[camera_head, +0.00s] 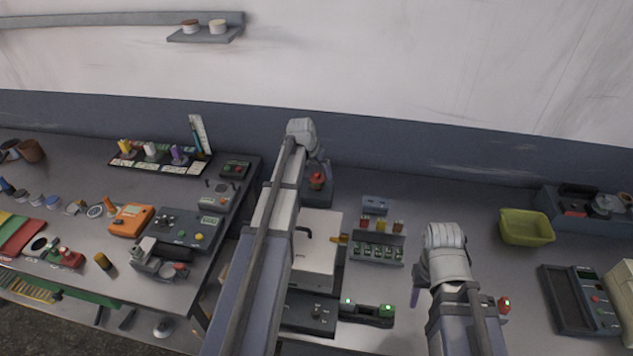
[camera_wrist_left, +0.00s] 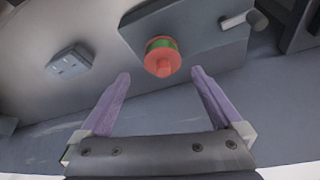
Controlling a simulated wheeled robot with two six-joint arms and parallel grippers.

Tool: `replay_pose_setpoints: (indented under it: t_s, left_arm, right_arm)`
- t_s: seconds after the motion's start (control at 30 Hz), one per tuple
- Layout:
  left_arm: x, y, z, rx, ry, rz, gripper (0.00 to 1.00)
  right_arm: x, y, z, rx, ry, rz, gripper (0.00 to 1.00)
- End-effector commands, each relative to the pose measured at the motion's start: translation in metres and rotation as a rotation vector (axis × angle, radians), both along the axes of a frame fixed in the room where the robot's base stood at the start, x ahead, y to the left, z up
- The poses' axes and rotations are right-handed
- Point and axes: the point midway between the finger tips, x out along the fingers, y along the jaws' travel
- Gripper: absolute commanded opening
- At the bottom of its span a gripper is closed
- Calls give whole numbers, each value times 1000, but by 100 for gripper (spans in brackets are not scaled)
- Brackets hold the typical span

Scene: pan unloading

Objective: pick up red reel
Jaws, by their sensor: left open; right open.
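The red reel (camera_head: 317,181) sits on a grey device at the back of the right-hand table, just beyond the left end of the white box. In the left wrist view the red reel (camera_wrist_left: 162,57) has red ends and a green band in the middle. My left gripper (camera_wrist_left: 162,82) is open, with its two fingers apart, and the reel shows between and just past the fingertips. In the head view my left gripper (camera_head: 318,165) is above and beside the reel. My right gripper (camera_head: 420,290) is open and empty over the right-hand table.
A white box (camera_head: 318,250) with a black handle stands in front of the reel. A rack of small vials (camera_head: 377,247) is to its right. A yellow-green bin (camera_head: 526,227) stands further right. The table between rack and bin is mostly clear.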

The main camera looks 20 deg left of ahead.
Motion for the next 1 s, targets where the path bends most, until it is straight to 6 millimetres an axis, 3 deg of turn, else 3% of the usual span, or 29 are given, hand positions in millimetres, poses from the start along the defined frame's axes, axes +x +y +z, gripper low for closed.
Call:
replay_pose_setpoints:
  t_s: [0.1,0.43,0.8,1.0]
  left_arm:
    - [5,0,-15,0,0,0,100]
    - [9,1,-22,0,0,0,100]
    - [25,3,-62,0,0,0,100]
    - [26,2,-62,0,0,0,100]
  right_arm:
    - [0,0,-15,0,0,-1,50]
    - [0,0,-22,0,0,-1,50]
    - [0,0,-62,0,0,-2,50]
    - [0,0,-62,0,0,-2,50]
